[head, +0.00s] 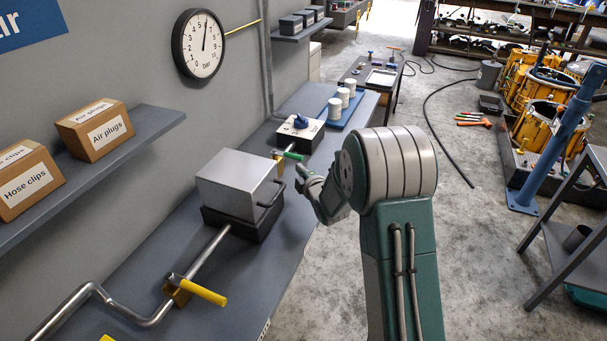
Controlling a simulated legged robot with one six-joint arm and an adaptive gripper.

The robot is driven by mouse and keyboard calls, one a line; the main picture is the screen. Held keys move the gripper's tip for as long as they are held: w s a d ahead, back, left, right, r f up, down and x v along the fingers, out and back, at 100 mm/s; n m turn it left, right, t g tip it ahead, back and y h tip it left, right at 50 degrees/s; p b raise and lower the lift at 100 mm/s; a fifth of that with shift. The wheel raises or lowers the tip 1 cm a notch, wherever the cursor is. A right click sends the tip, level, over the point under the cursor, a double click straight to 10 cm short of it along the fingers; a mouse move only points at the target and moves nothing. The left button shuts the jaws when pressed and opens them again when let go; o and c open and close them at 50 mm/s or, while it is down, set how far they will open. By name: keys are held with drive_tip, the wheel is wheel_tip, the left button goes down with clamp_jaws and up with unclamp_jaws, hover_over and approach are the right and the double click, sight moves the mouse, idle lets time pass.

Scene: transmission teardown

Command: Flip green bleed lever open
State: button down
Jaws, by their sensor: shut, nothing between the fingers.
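The green bleed lever (291,155) is a short green handle on a small brass fitting (277,159), just beyond the grey metal box (238,182) on the bench. It points right, toward the bench's outer edge. My gripper (301,177) is shut and empty, a little nearer than the lever and just below it in the picture. I cannot tell for sure whether the fingertips touch the lever; a small gap seems to show. My arm hides part of the bench edge and floor.
A yellow lever (204,290) on a brass valve sits on the pipe (208,252) nearer me. A box with a blue knob (300,122) stands behind the green lever. A pressure gauge (198,44) hangs on the wall. The floor right of the bench is clear nearby.

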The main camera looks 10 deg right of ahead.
sight(292, 158)
drive_tip(key=x, duration=0.5)
idle(0.4)
drive_tip(key=shift+w+d, duration=0.1)
drive_tip(key=shift+d, duration=0.1)
drive_tip(key=shift+w+y, duration=0.1)
drive_tip(key=shift+y, duration=0.2)
